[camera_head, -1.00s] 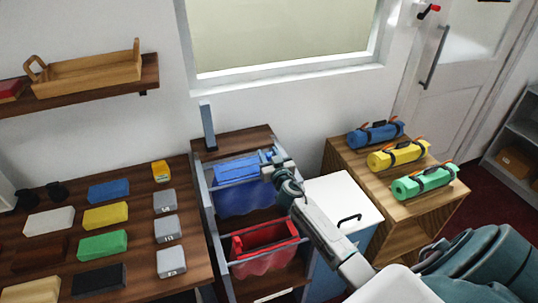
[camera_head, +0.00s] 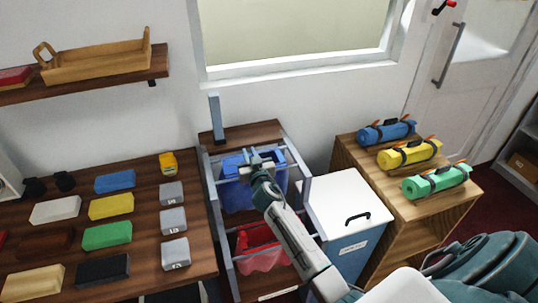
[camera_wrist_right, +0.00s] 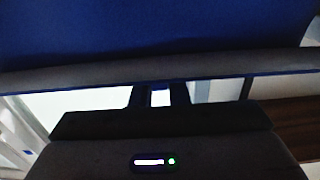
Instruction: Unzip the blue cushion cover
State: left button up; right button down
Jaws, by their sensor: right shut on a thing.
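The blue cushion cover (camera_head: 239,197) hangs in the upper bay of a grey rack, its top facing up. My right gripper (camera_head: 251,154) reaches in over the cover's top edge, near the back of the rack. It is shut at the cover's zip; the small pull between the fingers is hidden. In the right wrist view, the cover's blue cloth (camera_wrist_right: 150,28) fills the top, with a grey band along its lower edge. The fingers (camera_wrist_right: 160,93) end close under that band. I cannot tell how far the zip is open. My left gripper is out of view.
A red cover (camera_head: 262,250) hangs in the bay below. A white-topped cabinet (camera_head: 338,200) stands right of the rack, then a wooden shelf with rolled blue, yellow and green mats (camera_head: 408,154). A table (camera_head: 145,213) with coloured blocks is on the left.

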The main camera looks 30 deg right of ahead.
aim_at(226, 167)
jog(key=a+b, duration=0.1)
jog(key=a, duration=0.1)
jog(key=w+a+b, duration=0.1)
jog(key=a, duration=0.2)
jog(key=w+a+b, duration=0.1)
jog(key=a, duration=0.2)
jog(key=shift+f, duration=0.15)
jog(key=shift+s, duration=0.1)
jog(key=c, duration=1.8)
grip_release()
jog(key=o, duration=0.4)
jog(key=shift+a, duration=0.25)
